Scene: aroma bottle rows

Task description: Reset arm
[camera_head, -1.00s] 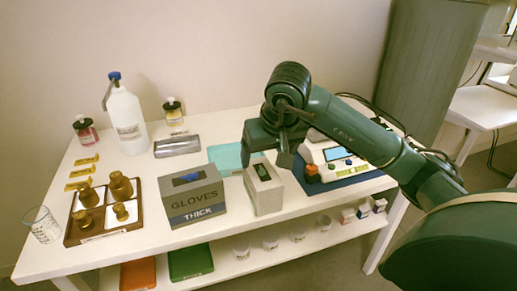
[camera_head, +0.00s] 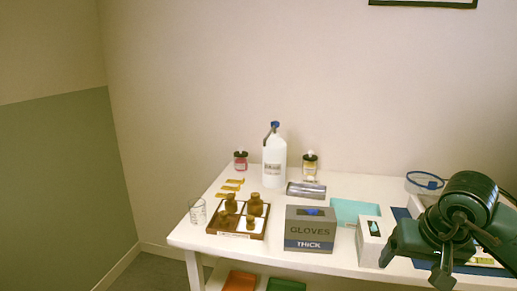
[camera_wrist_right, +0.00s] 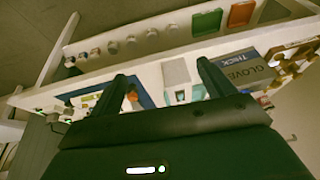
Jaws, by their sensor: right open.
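My right gripper (camera_head: 412,266) is at the lower right in the head view, near the table's front right part. In the right wrist view its two fingers stand apart with nothing between them (camera_wrist_right: 160,82). It is open and empty. A white box (camera_head: 370,238) with a dark opening stands just left of the gripper in the head view; I cannot tell whether they touch. The wrist view shows this box (camera_wrist_right: 177,72) beyond the fingers. My left gripper is not in view.
On the white table (camera_head: 345,187) stand a grey glove box (camera_head: 310,236), a wooden tray (camera_head: 223,234) with brown bottles, a white bottle (camera_head: 274,165), a glass beaker (camera_head: 197,211) and a metal cylinder (camera_head: 306,190). My arm partly hides the blue mat (camera_head: 400,213).

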